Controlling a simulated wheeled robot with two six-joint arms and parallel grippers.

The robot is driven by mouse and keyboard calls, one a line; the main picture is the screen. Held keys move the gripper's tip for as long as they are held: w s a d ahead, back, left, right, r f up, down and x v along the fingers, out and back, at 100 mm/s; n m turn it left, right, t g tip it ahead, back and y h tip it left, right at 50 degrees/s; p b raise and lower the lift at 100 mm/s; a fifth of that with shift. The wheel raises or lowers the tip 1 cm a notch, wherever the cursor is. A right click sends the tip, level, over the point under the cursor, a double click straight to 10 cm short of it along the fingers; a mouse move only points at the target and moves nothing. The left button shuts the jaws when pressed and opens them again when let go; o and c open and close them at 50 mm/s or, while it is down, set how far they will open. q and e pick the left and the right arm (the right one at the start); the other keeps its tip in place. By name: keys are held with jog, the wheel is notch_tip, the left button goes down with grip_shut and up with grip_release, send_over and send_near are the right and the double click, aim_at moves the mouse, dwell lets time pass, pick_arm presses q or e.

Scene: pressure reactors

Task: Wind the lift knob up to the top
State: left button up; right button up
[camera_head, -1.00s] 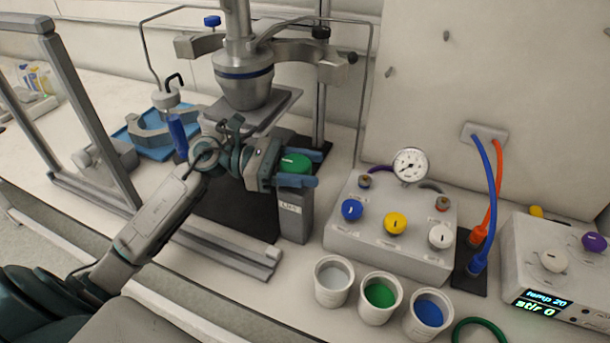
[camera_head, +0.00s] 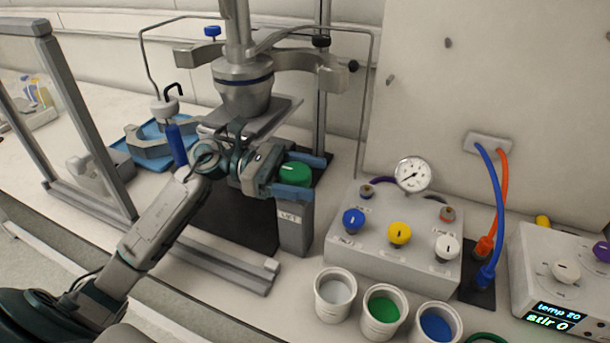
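The green lift knob (camera_head: 294,174) sits on top of a grey post labelled LIFT (camera_head: 294,222). My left gripper (camera_head: 302,174) reaches in from the left with its two blue fingers spread on either side of the knob, one behind it and one in front. The fingers look apart from the knob, though contact is hard to judge. The metal vessel (camera_head: 243,95) hangs above the grey lift plate (camera_head: 270,121). My arm hides part of the lift below the plate. My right gripper is not in view.
A control box (camera_head: 390,262) with a gauge and coloured knobs stands right of the lift post. Several cups, one of them green-filled (camera_head: 383,307), stand in front of it. A framed clear shield (camera_head: 75,110) is at the left. A stirrer unit (camera_head: 535,265) is at far right.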

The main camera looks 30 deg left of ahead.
aim_at(305, 172)
pick_arm(q)
jog(key=shift+r, duration=0.1)
jog(key=shift+r, duration=0.3)
notch_tip(305, 172, up, 2)
jog(key=shift+r+b, duration=0.2)
jog(key=shift+b, duration=0.4)
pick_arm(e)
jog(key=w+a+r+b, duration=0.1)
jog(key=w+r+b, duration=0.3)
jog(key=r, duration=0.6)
pick_arm(q)
jog(key=s+d+r+p, duration=0.1)
jog(key=s+d+p, duration=0.2)
jog(key=s, duration=0.4)
jog(key=s+d+p, duration=0.3)
jog(key=s, duration=0.4)
jog(key=shift+s+d+r, duration=0.25)
jog(key=shift+d+r, duration=0.05)
jog(key=shift+r, duration=0.1)
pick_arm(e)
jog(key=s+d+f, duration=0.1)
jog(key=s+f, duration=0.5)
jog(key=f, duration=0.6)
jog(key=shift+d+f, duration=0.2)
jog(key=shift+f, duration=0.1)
